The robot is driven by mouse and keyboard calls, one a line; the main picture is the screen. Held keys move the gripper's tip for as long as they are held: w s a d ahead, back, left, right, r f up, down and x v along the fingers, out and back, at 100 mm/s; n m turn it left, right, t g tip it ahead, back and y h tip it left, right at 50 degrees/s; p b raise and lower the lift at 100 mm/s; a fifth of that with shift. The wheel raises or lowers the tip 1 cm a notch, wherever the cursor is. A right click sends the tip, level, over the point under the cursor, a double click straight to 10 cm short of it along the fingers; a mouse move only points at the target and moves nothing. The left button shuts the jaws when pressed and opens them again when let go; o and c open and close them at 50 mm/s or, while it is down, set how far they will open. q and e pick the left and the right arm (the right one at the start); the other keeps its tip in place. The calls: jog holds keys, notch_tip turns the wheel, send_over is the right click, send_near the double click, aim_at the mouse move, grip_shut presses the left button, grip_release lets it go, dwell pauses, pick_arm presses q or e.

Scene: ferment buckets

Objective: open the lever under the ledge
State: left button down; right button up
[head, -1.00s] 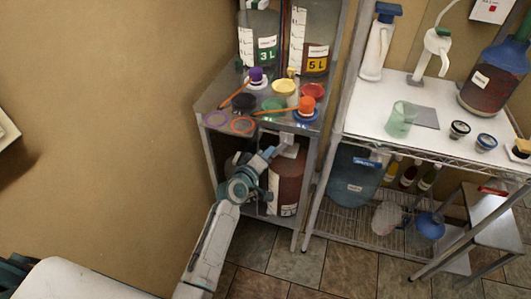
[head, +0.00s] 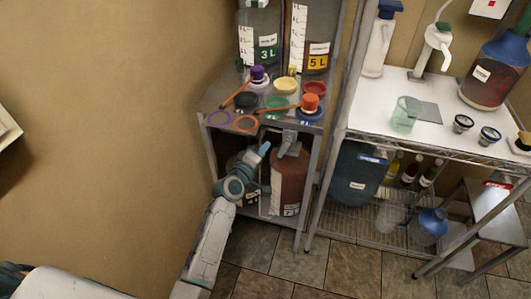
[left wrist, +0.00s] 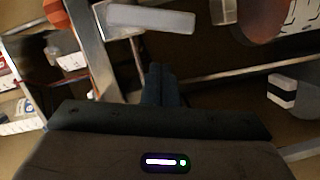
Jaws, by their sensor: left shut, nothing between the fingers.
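The grey lever (head: 289,144) hangs under the front ledge (head: 275,123) of the small metal shelf unit, above a dark red container. In the left wrist view it seems to be the pale grey bar (left wrist: 150,19) near the top. My left gripper (head: 264,149) is shut and empty, just left of the lever in the head view, with a small gap. In the left wrist view its closed fingertips (left wrist: 160,75) are below the bar, apart from it. My right gripper is not in view.
Colored lids (head: 285,87) and orange-capped things crowd the ledge top. The dark red container (head: 289,182) stands on the lower shelf, close behind my gripper. A taller wire rack (head: 400,147) with bottles stands to the right. The floor in front is clear.

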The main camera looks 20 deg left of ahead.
pick_arm(q)
jog(key=b+v, duration=0.1)
jog(key=v, duration=0.9)
jog(key=shift+a, duration=0.4)
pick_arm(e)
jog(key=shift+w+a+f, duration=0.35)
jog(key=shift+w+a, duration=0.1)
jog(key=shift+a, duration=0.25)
